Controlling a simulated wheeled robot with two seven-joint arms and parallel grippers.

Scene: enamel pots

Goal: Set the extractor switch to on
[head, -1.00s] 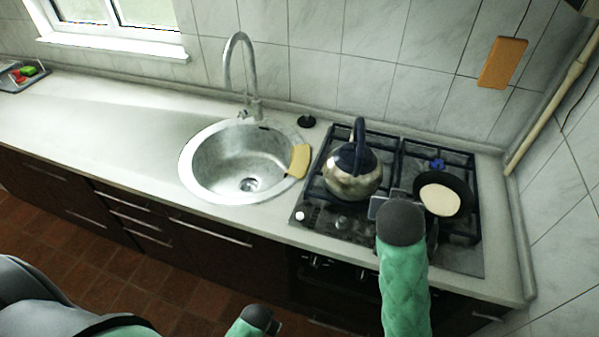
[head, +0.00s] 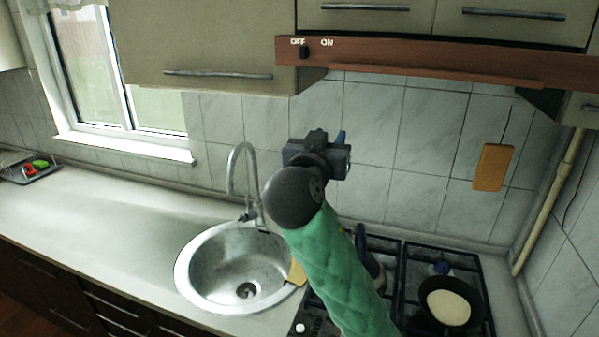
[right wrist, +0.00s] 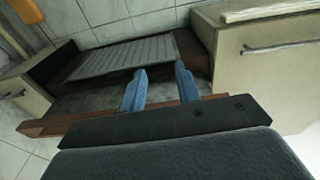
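The extractor switch (head: 304,52) is a small black knob on the brown front strip of the extractor hood (head: 440,62). It sits under the OFF label, left of the ON label. My right gripper (head: 341,137) is raised in front of the tiled wall, below the switch and slightly to its right, not touching it. In the right wrist view its two blue fingers (right wrist: 160,86) are apart with nothing between them, and the hood's grille (right wrist: 125,58) lies beyond them. The switch cannot be made out there. My left gripper is not in view.
Beige cupboards (head: 200,45) flank and top the hood. Below are the sink with its tap (head: 240,160), the hob with a kettle mostly hidden by my arm, and a pan (head: 450,303).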

